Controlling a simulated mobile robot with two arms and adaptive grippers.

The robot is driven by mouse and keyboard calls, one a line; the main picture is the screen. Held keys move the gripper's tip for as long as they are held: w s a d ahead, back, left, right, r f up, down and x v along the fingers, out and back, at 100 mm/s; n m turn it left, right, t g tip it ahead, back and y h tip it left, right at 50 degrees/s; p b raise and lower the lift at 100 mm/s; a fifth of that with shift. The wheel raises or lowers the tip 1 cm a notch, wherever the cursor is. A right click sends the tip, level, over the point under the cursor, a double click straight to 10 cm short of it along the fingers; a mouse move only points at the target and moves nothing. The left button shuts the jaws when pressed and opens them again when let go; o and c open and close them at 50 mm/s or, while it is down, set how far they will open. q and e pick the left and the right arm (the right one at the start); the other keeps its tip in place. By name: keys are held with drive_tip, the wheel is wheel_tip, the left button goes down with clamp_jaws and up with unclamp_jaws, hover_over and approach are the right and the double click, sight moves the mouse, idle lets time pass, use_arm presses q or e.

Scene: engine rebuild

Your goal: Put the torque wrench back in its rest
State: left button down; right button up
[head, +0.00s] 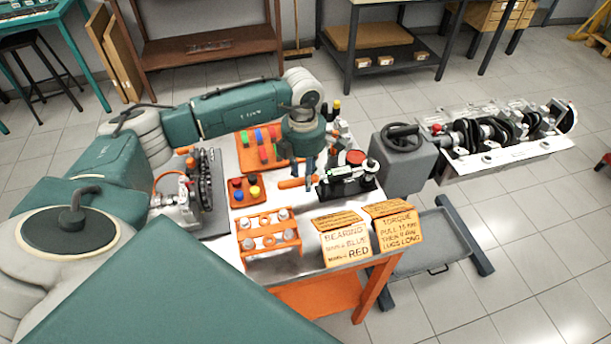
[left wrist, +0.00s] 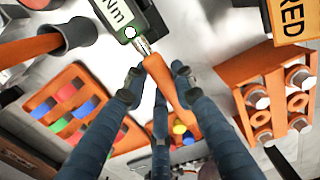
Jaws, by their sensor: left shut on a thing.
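The torque wrench has an orange handle (head: 297,183) and a green body marked "Nm" (left wrist: 117,14). In the left wrist view the orange handle (left wrist: 172,88) runs between the fingers of my left gripper (left wrist: 156,80), which is shut on it. In the head view my left gripper (head: 300,175) points down over the table. The wrench's green end lies at a black stand (head: 350,187) just right of the gripper. I cannot tell whether the wrench sits in the stand or is held just above it. My right gripper is not in view.
An orange tray of coloured pieces (head: 252,160), a smaller orange tray (head: 236,193) and an orange rack (head: 246,242) stand left of the stand. Orange signs (head: 343,240) are at the front edge. A crankshaft (head: 480,133) is on a stand to the right.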

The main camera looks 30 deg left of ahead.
use_arm(q)
drive_tip(key=shift+f+b, duration=0.7)
drive_tip(key=shift+f, duration=0.1)
drive_tip(key=c, duration=1.7)
unclamp_jaws()
drive_tip(key=shift+o, duration=0.2)
drive_tip(key=shift+r, duration=0.2)
drive_tip(key=shift+r+p, duration=0.75)
drive_tip(key=shift+r, duration=0.4)
drive_tip(key=shift+r, duration=0.15)
drive_tip(key=shift+o, duration=0.2)
drive_tip(key=o, duration=0.5)
drive_tip(key=shift+s, duration=0.1)
